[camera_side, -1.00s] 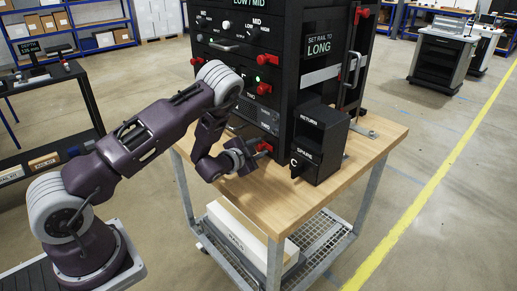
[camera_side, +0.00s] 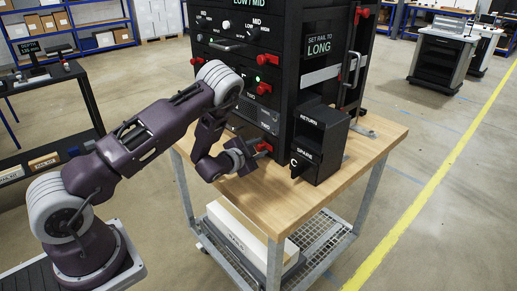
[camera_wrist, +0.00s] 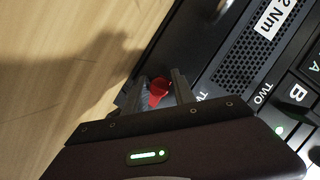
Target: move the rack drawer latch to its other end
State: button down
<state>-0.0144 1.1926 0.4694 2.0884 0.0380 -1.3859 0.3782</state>
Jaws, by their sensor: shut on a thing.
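A red latch (camera_wrist: 158,91) shows between the two fingers of my gripper (camera_wrist: 159,92) in the wrist view. The fingers are shut on it, one on each side. In the side view my gripper (camera_side: 254,152) is at the lower front of the black rack (camera_side: 318,75), just above the wooden top. A red latch part (camera_side: 264,147) shows there at the fingertips. The latch's full travel and both its ends cannot be made out.
A black box marked RETURN and SPARE (camera_side: 322,148) stands close to the right of my gripper. The rack stands on a wooden cart (camera_side: 240,194). Other red latches (camera_side: 264,88) sit higher on the rack front. The wooden top left of the gripper is clear.

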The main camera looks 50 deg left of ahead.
jog(key=shift+d+f, duration=0.1)
jog(key=shift+a, duration=1.35)
jog(key=c, duration=1.2)
grip_release()
jog(key=v, duration=0.7)
